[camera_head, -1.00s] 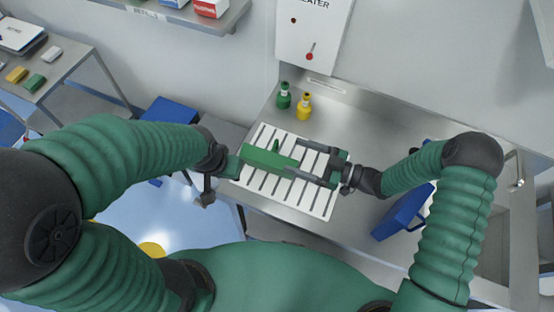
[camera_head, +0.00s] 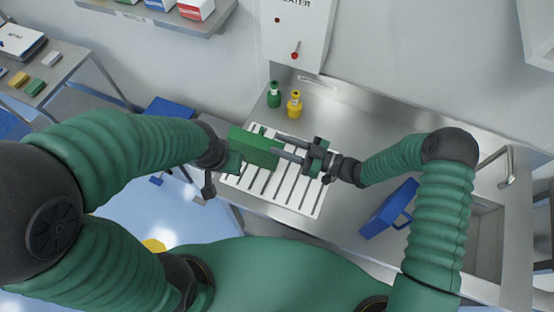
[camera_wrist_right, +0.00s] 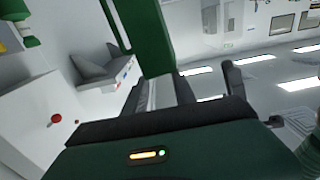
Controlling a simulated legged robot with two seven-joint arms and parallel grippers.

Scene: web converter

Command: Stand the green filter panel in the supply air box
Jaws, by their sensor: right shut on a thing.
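The green filter panel (camera_head: 253,148) is a flat green slab held above the white slotted rack on the steel counter, its broad face showing in the head view. My right gripper (camera_head: 284,147) is shut on the panel's right end. The panel also shows in the right wrist view (camera_wrist_right: 153,38), rising from between the fingers (camera_wrist_right: 162,85). My left gripper (camera_head: 226,163) is at the panel's left end, partly hidden; whether it touches or grips it is unclear. I cannot pick out the supply air box for sure.
The slotted rack (camera_head: 292,192) lies under the panel. A green bottle (camera_head: 274,96) and a yellow bottle (camera_head: 295,105) stand behind it. A blue bin (camera_head: 390,208) is near my right forearm, beside the sink (camera_head: 482,235). A white wall box (camera_head: 301,32) hangs behind.

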